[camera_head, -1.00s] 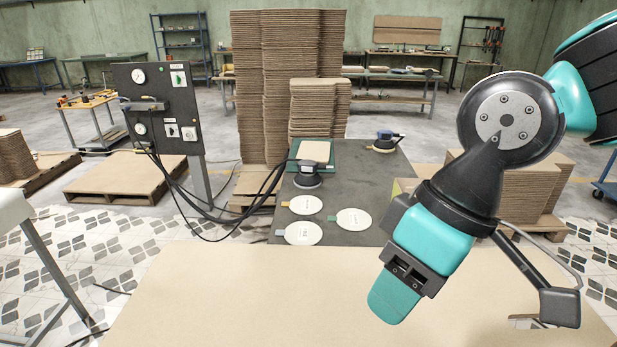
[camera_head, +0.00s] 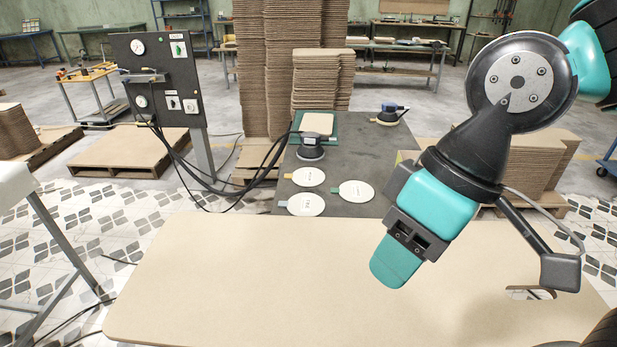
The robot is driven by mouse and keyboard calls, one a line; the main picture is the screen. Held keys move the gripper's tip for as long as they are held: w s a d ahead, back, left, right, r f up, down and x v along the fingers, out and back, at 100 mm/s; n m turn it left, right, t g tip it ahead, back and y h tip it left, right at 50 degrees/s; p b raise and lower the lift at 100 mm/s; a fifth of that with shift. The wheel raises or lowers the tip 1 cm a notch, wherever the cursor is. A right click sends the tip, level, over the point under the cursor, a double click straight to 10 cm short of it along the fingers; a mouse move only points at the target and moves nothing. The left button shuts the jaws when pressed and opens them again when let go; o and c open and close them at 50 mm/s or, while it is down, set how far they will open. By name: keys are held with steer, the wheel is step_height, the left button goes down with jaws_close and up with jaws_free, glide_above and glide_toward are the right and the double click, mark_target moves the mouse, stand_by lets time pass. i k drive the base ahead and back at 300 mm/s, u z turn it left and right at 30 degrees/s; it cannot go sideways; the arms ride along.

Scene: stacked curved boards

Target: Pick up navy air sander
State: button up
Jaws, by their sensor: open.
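A sander with a dark blue top and a tan pad (camera_head: 388,115) sits at the far right of the dark grey table (camera_head: 355,165). A second sander, dark grey to black with a hose (camera_head: 311,147), stands nearer and to the left on the same table. Which one is called navy is not fully certain, but the far one looks bluer. My gripper (camera_head: 396,262), teal and black, hangs in front of the table, above the tan board, well apart from both sanders. It is open and holds nothing visible; its fingers overlap from this angle.
Several round discs with coloured tabs (camera_head: 308,176) lie on the dark table. A green mat with a tan board (camera_head: 318,123) lies behind the near sander. A large tan board (camera_head: 270,265) fills the foreground. A gauge panel (camera_head: 160,80) with hoses stands left, and board stacks (camera_head: 320,80) stand behind.

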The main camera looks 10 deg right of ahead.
mark_target(305, 150)
steer(key=u, duration=2.15)
steer(key=i, duration=3.35)
steer(key=z, duration=2.55)
steer(key=i, duration=1.9)
